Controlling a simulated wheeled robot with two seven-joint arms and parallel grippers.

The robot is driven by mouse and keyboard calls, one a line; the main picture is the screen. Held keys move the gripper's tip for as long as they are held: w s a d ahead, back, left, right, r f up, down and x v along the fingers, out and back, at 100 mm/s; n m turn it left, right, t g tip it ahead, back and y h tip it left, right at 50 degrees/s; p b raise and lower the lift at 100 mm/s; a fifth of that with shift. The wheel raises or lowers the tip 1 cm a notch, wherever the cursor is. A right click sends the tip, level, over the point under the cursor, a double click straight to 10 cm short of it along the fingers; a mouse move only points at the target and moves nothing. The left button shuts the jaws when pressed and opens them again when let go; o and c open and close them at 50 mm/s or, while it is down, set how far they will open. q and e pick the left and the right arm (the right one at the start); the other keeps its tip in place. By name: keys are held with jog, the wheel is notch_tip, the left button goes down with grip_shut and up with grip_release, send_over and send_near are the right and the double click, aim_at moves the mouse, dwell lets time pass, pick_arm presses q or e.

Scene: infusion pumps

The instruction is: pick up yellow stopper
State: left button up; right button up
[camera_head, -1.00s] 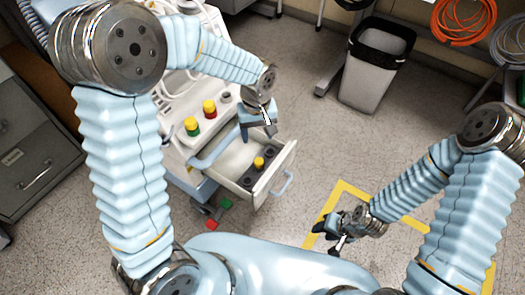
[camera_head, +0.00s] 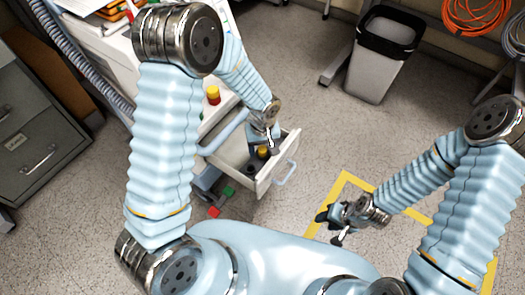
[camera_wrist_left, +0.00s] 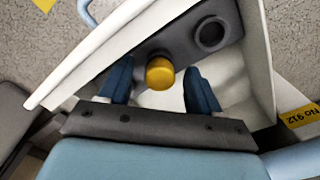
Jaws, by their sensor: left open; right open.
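The yellow stopper (camera_wrist_left: 160,73) sits on a dark holder (camera_wrist_left: 185,45) inside the open white drawer (camera_wrist_left: 258,65). In the head view the stopper (camera_head: 262,152) is partly covered by my left gripper (camera_head: 266,144). In the left wrist view my left gripper (camera_wrist_left: 158,78) is open, with one blue finger on each side of the stopper; I cannot tell whether they touch it. My right gripper (camera_head: 335,222) is open and empty, above the floor, away from the drawer.
The drawer handle (camera_head: 286,173) juts out. A bin (camera_head: 379,55) stands at the back.

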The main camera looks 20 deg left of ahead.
aim_at(263, 149)
pick_arm(q)
grip_shut()
dwell(0.3)
jog(key=shift+r, duration=0.15)
jog(key=shift+r, duration=0.3)
notch_tip(263, 149, up, 3)
jog(key=shift+f, duration=0.2)
jog(key=s+r, duration=0.9)
jog(key=s, duration=0.5)
jog(key=shift+r, duration=0.3)
